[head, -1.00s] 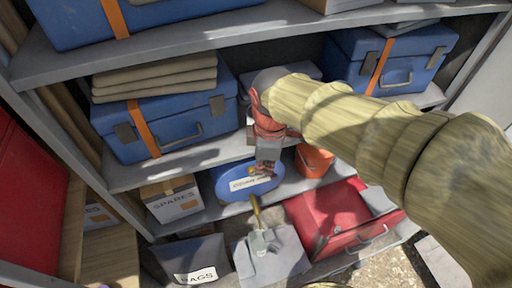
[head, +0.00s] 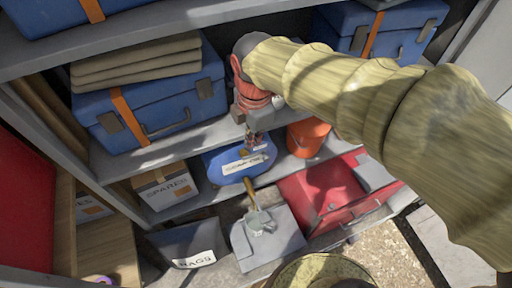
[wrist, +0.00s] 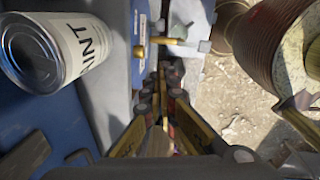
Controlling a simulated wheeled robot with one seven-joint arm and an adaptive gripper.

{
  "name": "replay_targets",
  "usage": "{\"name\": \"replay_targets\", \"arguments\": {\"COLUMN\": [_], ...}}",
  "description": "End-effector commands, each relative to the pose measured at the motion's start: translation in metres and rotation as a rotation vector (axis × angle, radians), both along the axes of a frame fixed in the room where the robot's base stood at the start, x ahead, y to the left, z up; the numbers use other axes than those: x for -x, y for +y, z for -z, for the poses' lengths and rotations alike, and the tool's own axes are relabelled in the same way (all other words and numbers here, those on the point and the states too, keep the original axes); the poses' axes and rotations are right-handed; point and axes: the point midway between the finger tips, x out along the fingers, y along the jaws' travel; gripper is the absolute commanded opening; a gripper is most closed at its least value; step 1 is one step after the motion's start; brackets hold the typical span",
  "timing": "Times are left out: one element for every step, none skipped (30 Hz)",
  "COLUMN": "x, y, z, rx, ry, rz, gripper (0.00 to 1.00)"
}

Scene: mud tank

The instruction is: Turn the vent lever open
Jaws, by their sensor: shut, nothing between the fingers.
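A blue rounded container (head: 214,166) with a white label stands on the lower shelf in the head view. A small yellow fitting shows on it near my fingertips. In the wrist view a brass-coloured bar (wrist: 163,41) lies beyond my fingers; I cannot tell for certain whether it is the vent lever. My gripper (head: 256,146) points down over the back of the blue container, its fingers together and empty. In the wrist view my gripper (wrist: 164,88) shows with its fingers close together, short of the brass bar. Contact with the container cannot be made out.
An orange bucket (head: 308,136) stands right of the container, with a red open case (head: 318,190) in front. A spares box (head: 165,188) is left. A trowel (head: 259,218) lies below on a grey surface. A paint can (wrist: 47,50) is left in the wrist view.

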Motion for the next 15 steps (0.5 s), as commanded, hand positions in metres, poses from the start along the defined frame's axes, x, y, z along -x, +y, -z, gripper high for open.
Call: {"name": "replay_targets", "arguments": {"x": [0.000, 0.000, 0.000, -0.001, -0.002, -0.002, -0.003, -0.003, -0.004, -0.005, -0.005, -0.006, -0.007, -0.007, -0.008], "y": [0.000, 0.000, 0.000, 0.000, 0.001, 0.001, 0.002, 0.002, 0.002, 0.002, 0.003, 0.003, 0.004, 0.004, 0.004], "z": [0.006, 0.010, 0.016, 0.021, 0.027, 0.034, 0.041, 0.047, 0.055, 0.061, 0.067, 0.074, 0.080, 0.085, 0.093], "rx": [0.002, 0.003, 0.003, 0.003, 0.002, 0.003, 0.003, 0.003, 0.003, 0.004, 0.003, 0.003, 0.002, 0.003, 0.003], "ry": [0.003, 0.004, 0.004, 0.005, 0.003, 0.004, 0.004, 0.005, 0.004, 0.006, 0.005, 0.005, 0.003, 0.004, 0.004], "rz": [0.000, 0.000, 0.000, 0.001, 0.001, 0.001, 0.001, 0.001, 0.001, 0.001, 0.001, 0.001, 0.001, 0.001, 0.001], "gripper": [0.00, 0.00, 0.00, 0.00, 0.00, 0.00, 0.00, 0.00, 0.00, 0.00, 0.00, 0.00, 0.00, 0.00, 0.00]}}
